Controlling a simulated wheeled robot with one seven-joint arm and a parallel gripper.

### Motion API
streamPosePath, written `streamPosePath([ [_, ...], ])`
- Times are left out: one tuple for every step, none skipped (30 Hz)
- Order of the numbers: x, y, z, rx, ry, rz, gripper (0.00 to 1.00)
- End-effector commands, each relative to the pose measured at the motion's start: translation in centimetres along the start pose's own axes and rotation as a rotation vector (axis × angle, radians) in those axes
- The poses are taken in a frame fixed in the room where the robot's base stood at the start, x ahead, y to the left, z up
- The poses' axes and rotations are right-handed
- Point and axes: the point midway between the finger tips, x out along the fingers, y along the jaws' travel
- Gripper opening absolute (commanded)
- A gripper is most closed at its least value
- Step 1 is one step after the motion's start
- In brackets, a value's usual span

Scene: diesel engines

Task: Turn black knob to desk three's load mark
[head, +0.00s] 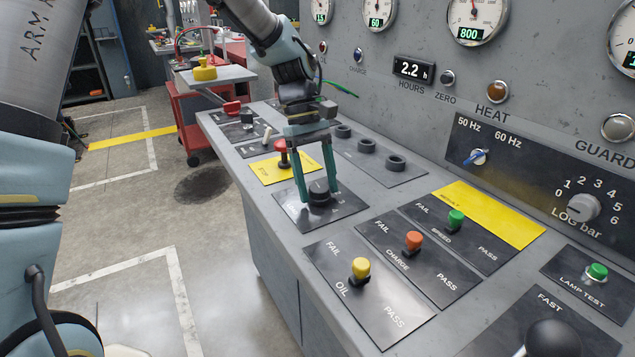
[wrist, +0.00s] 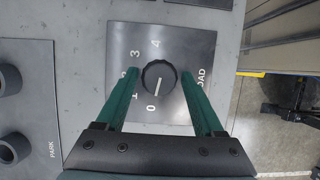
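The black knob (head: 319,192) sits on a dark plate (head: 345,212) on the grey desk. In the wrist view the knob (wrist: 160,77) has a white pointer line directed toward the 0 mark. The plate (wrist: 205,50) carries the numbers 0 to 4 in an arc and the word LOAD, partly covered by a finger. My gripper (head: 318,195) reaches down over the knob. In the wrist view my gripper (wrist: 159,74) is open, with one green finger on each side of the knob and a visible gap to both. Which desk this is cannot be told.
Yellow (head: 361,267), orange (head: 413,240) and green (head: 456,219) knobs are in front. Black park rings (head: 367,146) lie right of the gripper. An upright gauge panel (head: 420,110) borders the desk.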

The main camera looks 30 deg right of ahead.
Motion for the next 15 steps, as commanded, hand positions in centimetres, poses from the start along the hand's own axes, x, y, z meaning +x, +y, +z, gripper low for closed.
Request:
streamPosePath([
  [-0.02, 0.0, -0.01, 0.0, 0.0, 0.0, 0.63],
  [-0.02, 0.0, -0.01, 0.0, 0.0, 0.0, 0.59],
  [-0.02, 0.0, -0.01, 0.0, 0.0, 0.0, 0.55],
  [-0.02, 0.0, -0.01, 0.0, 0.0, 0.0, 0.52],
  [-0.02, 0.0, -0.01, 0.0, 0.0, 0.0, 0.48],
  [-0.02, -0.01, -0.01, 0.0, 0.0, 0.0, 0.44],
  [-0.03, -0.01, -0.01, 0.0, 0.0, 0.0, 0.4],
  [-0.03, -0.01, -0.01, 0.0, 0.0, 0.0, 0.37],
  [-0.03, -0.01, -0.01, 0.0, 0.0, 0.0, 0.33],
  [-0.03, -0.02, -0.01, 0.0, 0.0, 0.0, 0.29],
  [-0.03, -0.02, -0.01, 0.0, 0.0, 0.0, 0.26],
  [-0.03, -0.02, -0.01, 0.0, 0.0, 0.0, 0.21],
  [-0.03, -0.02, -0.01, 0.0, 0.0, 0.0, 0.18],
  [-0.03, -0.02, -0.01, 0.0, 0.0, 0.0, 0.14],
  [-0.03, -0.03, -0.01, 0.0, 0.0, 0.0, 0.1],
])
